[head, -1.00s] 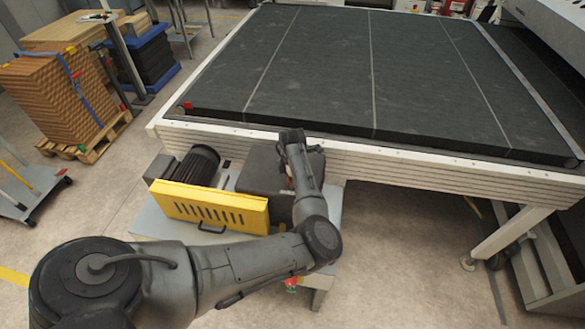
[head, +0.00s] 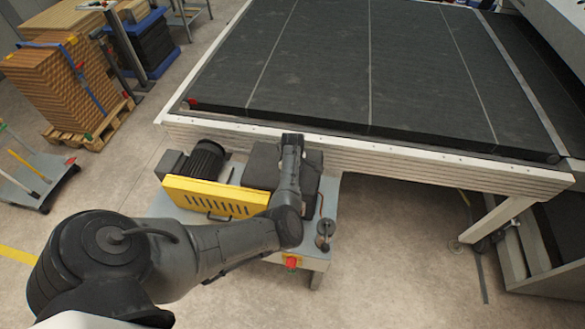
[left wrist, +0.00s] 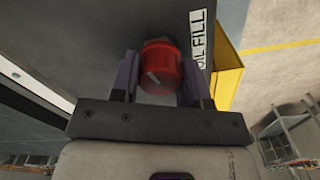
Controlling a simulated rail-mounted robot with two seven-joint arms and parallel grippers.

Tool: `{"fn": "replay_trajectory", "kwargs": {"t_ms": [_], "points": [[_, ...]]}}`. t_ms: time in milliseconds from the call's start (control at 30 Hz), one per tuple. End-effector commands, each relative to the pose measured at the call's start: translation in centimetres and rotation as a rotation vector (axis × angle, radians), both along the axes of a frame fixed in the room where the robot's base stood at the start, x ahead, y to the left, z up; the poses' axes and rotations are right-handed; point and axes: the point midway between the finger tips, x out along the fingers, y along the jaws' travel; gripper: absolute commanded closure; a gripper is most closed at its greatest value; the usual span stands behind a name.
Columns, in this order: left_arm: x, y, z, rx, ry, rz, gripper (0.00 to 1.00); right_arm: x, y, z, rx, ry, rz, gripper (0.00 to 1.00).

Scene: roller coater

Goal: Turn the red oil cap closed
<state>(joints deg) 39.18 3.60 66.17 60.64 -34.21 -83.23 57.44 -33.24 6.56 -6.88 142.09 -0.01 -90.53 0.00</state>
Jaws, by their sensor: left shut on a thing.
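The red oil cap (left wrist: 160,68) sits on a dark grey housing (left wrist: 95,35) in the left wrist view, beside a white label (left wrist: 199,38) reading "OIL FILL". A pale mark shows on the cap's face. My left gripper (left wrist: 160,85) is shut on the cap, one finger on each side. In the head view my left arm (head: 287,185) reaches over the dark housing (head: 262,165) next to the yellow guard (head: 215,196). The cap and fingertips are hidden there behind the arm. My right gripper is not in view.
A black motor (head: 205,160) stands left of the housing. The long conveyor bed (head: 365,75) lies just behind, its pale edge close to my arm. A red button (head: 291,262) is on the stand's front. Open floor (head: 400,270) lies to the right.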

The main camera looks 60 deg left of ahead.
Motion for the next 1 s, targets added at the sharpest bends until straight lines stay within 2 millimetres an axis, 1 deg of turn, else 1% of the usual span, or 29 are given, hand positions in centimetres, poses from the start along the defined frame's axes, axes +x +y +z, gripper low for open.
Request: {"fn": "replay_trajectory", "kwargs": {"t_ms": [33, 300, 700, 1000], "points": [[-0.1, 0.1, 0.6, 0.000, 0.004, -0.045, 0.82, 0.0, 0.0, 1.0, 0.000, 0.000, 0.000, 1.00], [-0.1, 0.0, 0.5, -0.001, 0.004, -0.301, 0.82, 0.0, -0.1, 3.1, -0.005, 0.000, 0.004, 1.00], [-0.1, 0.1, 0.5, -0.002, 0.004, -0.681, 0.82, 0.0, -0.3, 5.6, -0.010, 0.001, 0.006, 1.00], [0.0, 0.1, 0.4, -0.001, 0.002, -0.965, 0.82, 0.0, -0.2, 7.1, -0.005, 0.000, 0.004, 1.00]]}}
